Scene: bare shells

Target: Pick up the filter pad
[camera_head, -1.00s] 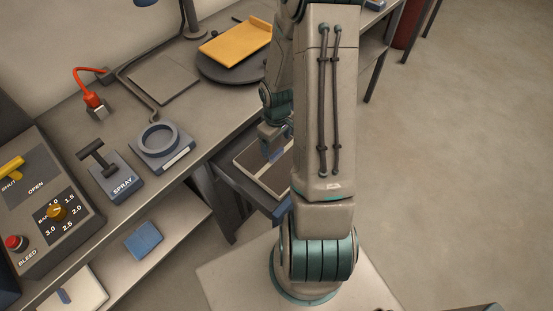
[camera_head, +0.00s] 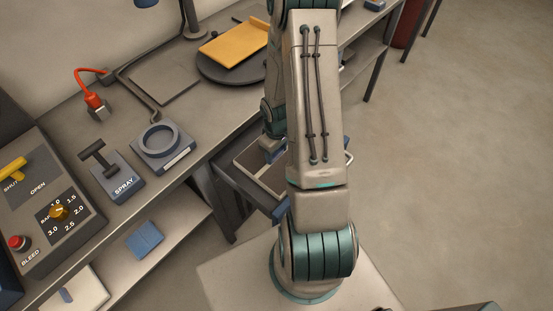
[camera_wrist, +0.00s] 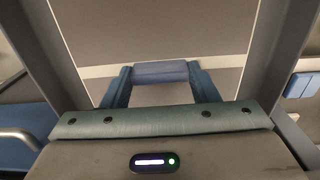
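My gripper (camera_wrist: 160,76) shows in the wrist view with its two blue fingers apart. A blue-grey block spans the whole gap between the fingertips and touches both. I take it to be the filter pad (camera_wrist: 160,72), seen edge-on. Beneath it lies the pale inside of an open drawer (camera_head: 238,183), crossed by a light strip. In the head view my gripper (camera_head: 270,146) is over this drawer, mostly hidden by my arm, and the pad cannot be made out there.
A bench (camera_head: 190,125) above the drawer carries a ring-topped scale (camera_head: 162,145), a spray lever (camera_head: 105,165), a control box (camera_head: 50,215) and a yellow tray (camera_head: 232,45) on a dark disc. A blue square (camera_head: 145,240) lies on the lower shelf. The floor at right is clear.

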